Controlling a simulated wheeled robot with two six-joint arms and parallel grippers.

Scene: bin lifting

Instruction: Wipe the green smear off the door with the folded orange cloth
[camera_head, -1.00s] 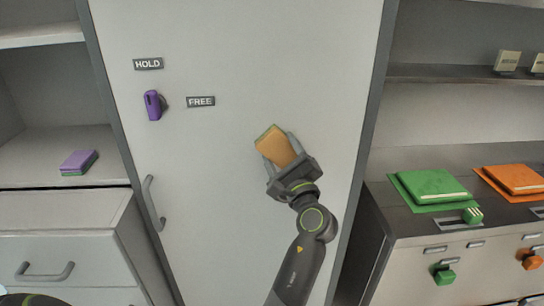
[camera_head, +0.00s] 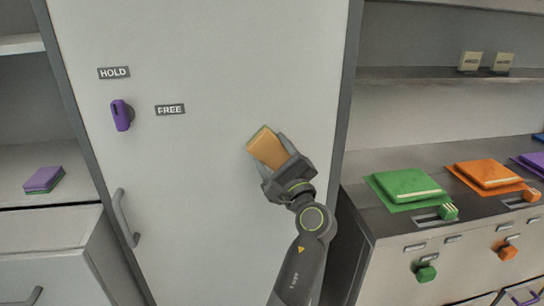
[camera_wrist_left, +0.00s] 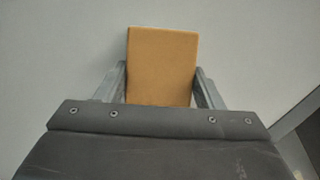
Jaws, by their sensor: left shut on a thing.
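My left gripper (camera_head: 272,160) is shut on an orange block (camera_head: 266,148) with a thin green layer along its edge, which looks like a sponge. It holds the block at the pale door (camera_head: 220,215), right of the FREE label. I cannot tell whether the block touches the door. In the left wrist view the block's flat orange face (camera_wrist_left: 162,66) stands between the fingers. I see no green smear on the door; the part behind the block and gripper is hidden. My right gripper is not in view.
The door carries a purple knob (camera_head: 122,115), HOLD (camera_head: 113,73) and FREE (camera_head: 170,109) labels and a handle (camera_head: 124,217). A purple-and-green block (camera_head: 43,180) sits on the left shelf.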

